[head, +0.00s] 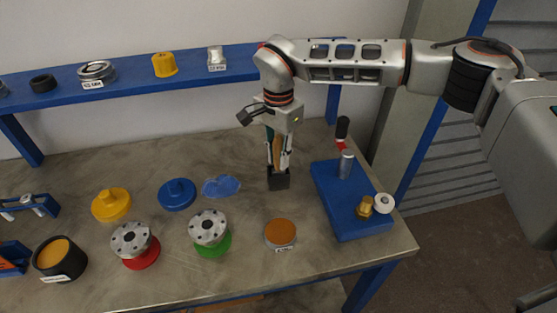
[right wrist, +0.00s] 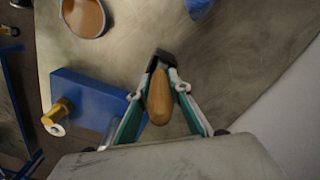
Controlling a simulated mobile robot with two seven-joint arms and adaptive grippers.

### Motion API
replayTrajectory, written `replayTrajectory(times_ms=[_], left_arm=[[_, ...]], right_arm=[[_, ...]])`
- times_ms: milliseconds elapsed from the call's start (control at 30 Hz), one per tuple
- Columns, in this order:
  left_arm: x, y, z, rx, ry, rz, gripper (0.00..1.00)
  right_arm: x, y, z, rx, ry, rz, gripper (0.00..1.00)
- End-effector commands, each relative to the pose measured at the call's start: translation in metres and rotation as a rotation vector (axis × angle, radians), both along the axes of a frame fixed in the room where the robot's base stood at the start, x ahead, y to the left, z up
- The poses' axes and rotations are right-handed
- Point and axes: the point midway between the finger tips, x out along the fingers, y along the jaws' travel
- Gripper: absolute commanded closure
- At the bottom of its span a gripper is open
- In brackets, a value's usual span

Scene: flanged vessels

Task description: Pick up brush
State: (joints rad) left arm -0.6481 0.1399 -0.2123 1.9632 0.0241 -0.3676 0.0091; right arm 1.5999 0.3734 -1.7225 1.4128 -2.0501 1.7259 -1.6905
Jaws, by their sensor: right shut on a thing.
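The brush shows in the right wrist view as a wooden handle (right wrist: 159,98) between my right gripper's fingers (right wrist: 163,82). In the head view, the brush's wooden handle (head: 277,150) stands roughly upright in a small dark block-like part (head: 279,180) at table level. I cannot tell whether that part is the brush's head or a holder. My right gripper (head: 279,158) points down from above and is shut on the handle. The bristles cannot be made out. My left gripper is in neither view.
A blue block (head: 345,215) with a brass fitting (head: 365,207) stands right of the gripper. A shallow orange-filled dish (head: 281,233) lies in front. Flanged vessels (head: 209,228) and coloured caps (head: 177,194) stand to the left. A blue shelf (head: 130,76) runs behind.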

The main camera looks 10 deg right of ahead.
Motion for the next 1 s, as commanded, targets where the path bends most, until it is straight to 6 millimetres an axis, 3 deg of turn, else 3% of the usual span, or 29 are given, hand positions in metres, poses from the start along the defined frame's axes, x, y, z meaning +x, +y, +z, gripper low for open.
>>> replayTrajectory(times_ms=[267, 467, 1000], left_arm=[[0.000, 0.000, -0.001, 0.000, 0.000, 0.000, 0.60], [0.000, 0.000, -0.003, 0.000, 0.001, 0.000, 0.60], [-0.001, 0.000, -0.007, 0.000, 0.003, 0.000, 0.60]], right_arm=[[0.001, 0.000, 0.007, 0.000, -0.001, 0.000, 1.00], [0.001, 0.000, 0.029, 0.001, -0.004, 0.001, 1.00], [0.001, 0.000, 0.156, 0.000, -0.005, -0.001, 1.00]])
